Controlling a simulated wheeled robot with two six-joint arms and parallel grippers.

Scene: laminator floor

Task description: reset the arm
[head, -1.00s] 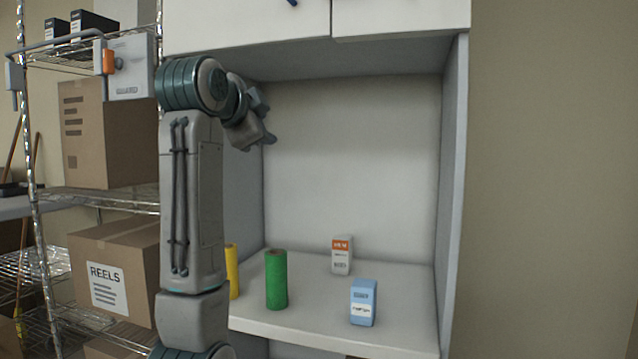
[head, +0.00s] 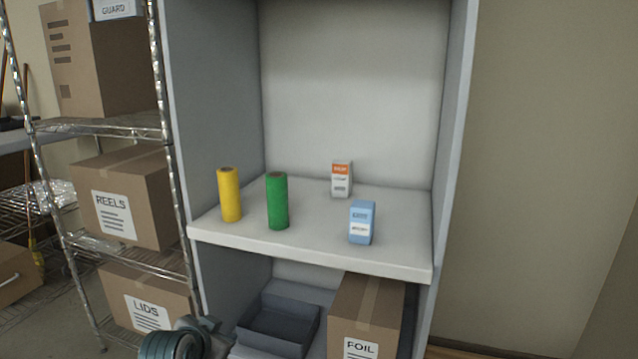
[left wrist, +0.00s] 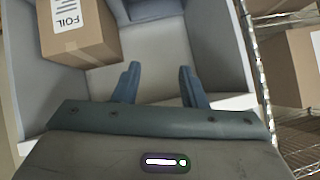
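My left arm (head: 172,345) is low at the bottom edge of the head view, in front of the cabinet's lower left corner. Only its upper part shows there. In the left wrist view my left gripper (left wrist: 158,85) has its two blue-grey fingers spread apart. Nothing is between them, and a pale cabinet surface lies beyond. My right gripper is in neither view.
The cabinet shelf (head: 300,240) holds a yellow roll (head: 229,195), a green roll (head: 277,201), an orange-white carton (head: 341,180) and a blue carton (head: 361,223). Below are a dark tray (head: 279,325) and a FOIL box (head: 366,312). A wire rack (head: 115,127) stands left.

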